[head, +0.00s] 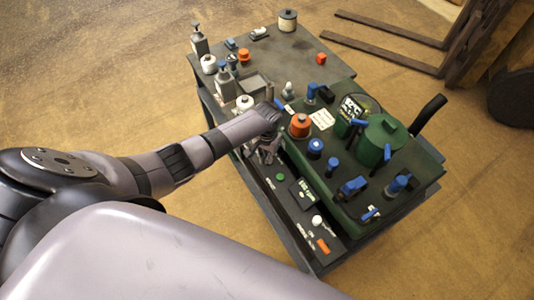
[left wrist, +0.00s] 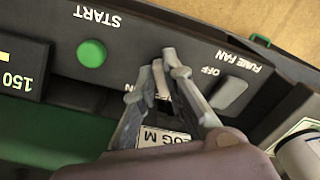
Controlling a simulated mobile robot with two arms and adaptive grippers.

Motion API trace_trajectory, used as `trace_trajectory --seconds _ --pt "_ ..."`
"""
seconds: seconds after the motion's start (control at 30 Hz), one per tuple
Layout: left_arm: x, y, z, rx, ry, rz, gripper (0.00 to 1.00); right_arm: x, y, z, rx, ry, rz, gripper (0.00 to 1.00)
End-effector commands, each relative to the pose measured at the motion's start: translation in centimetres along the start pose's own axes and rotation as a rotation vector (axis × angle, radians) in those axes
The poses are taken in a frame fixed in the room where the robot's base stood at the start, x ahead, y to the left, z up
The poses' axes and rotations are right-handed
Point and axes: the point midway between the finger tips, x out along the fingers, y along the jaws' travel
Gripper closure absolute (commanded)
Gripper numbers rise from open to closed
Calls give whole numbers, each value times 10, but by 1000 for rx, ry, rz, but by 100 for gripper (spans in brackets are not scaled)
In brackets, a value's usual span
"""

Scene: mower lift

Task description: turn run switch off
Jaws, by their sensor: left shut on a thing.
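In the left wrist view the fingertips (left wrist: 168,72) are shut around a small pale switch lever (left wrist: 163,92) on the panel. The lever is mostly hidden by the fingers, and its label is covered except for a letter N, so I cannot read its name. A green START button (left wrist: 91,53) is to its left. A grey fume fan switch (left wrist: 229,94), marked OFF, is to its right. My right gripper is not seen.
The panel also carries a display (head: 303,194), a white knob (head: 316,221) and an orange control (head: 322,245). Blue-capped parts and an orange cap (head: 300,124) stand on the machine. Bottles (head: 199,40) stand on the cart behind. Forklift tines (head: 385,30) lie beyond.

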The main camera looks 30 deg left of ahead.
Motion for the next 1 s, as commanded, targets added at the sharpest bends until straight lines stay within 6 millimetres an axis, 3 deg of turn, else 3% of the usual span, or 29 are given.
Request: trace_trajectory --seconds 0.33,0.37,0.63,1.0 --pt "-1 0 -2 -5 4 1 100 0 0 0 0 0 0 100" --pt "-1 0 -2 -5 4 1 88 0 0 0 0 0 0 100" --pt "0 0 -1 -3 2 1 70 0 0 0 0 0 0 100" --pt "-4 0 -1 -2 2 1 69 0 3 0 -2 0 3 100"
